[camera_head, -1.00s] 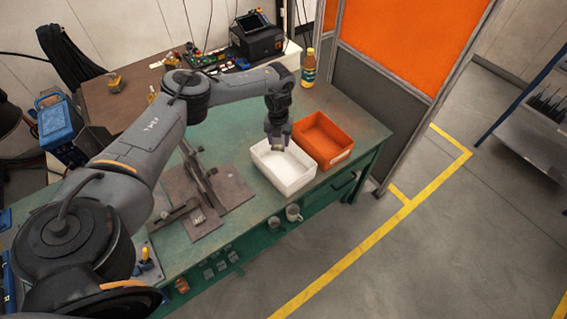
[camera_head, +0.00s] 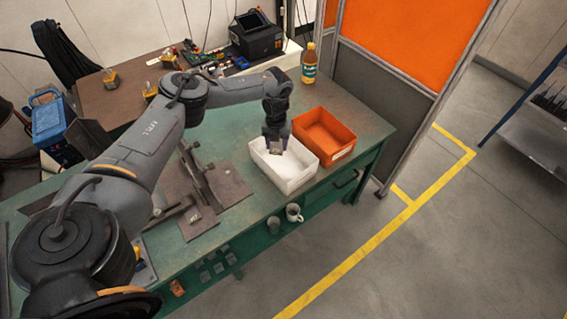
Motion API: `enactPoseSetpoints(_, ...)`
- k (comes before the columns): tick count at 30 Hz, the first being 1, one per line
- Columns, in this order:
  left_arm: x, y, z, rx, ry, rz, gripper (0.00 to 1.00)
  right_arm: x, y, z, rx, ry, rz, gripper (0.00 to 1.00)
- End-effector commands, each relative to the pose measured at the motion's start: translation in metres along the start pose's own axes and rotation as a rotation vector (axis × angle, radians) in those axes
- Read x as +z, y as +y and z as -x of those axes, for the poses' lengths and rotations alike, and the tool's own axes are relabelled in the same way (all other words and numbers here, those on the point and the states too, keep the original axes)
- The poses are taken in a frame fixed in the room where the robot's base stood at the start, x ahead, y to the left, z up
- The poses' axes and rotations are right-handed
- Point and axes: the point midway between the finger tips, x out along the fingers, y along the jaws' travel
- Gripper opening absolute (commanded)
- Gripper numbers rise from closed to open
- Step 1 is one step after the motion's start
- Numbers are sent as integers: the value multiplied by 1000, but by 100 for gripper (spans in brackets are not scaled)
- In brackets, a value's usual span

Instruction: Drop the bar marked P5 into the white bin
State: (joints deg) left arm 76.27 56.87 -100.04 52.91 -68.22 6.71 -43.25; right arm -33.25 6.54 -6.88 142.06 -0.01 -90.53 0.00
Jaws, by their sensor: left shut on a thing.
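The white bin (camera_head: 290,182) stands on the green bench near its right end, and its visible inside looks empty. My left gripper (camera_head: 275,147) is over the back left part of the white bin, pointing down. It is shut on a small greyish bar (camera_head: 276,152), which shows only as a small piece between the fingertips. The marking on the bar is too small to read. My right gripper is not in view.
An orange bin (camera_head: 340,153) stands right beside the white bin. A bottle (camera_head: 308,64) stands behind it near the partition (camera_head: 400,95). A metal fixture (camera_head: 215,185) lies left of the white bin. Mugs (camera_head: 293,212) hang at the bench front.

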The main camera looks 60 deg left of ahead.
Motion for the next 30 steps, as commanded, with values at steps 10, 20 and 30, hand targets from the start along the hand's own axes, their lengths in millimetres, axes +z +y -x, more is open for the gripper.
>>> enactPoseSetpoints(10, 1, -1, 1, -2, -1, 1, 70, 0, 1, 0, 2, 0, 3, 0)
enactPoseSetpoints(20, 0, 0, 0, 1, 1, 0, 83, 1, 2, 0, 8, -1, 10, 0)
enactPoseSetpoints(30, 1, 0, 29, -3, -2, 0, 83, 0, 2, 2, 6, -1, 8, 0)
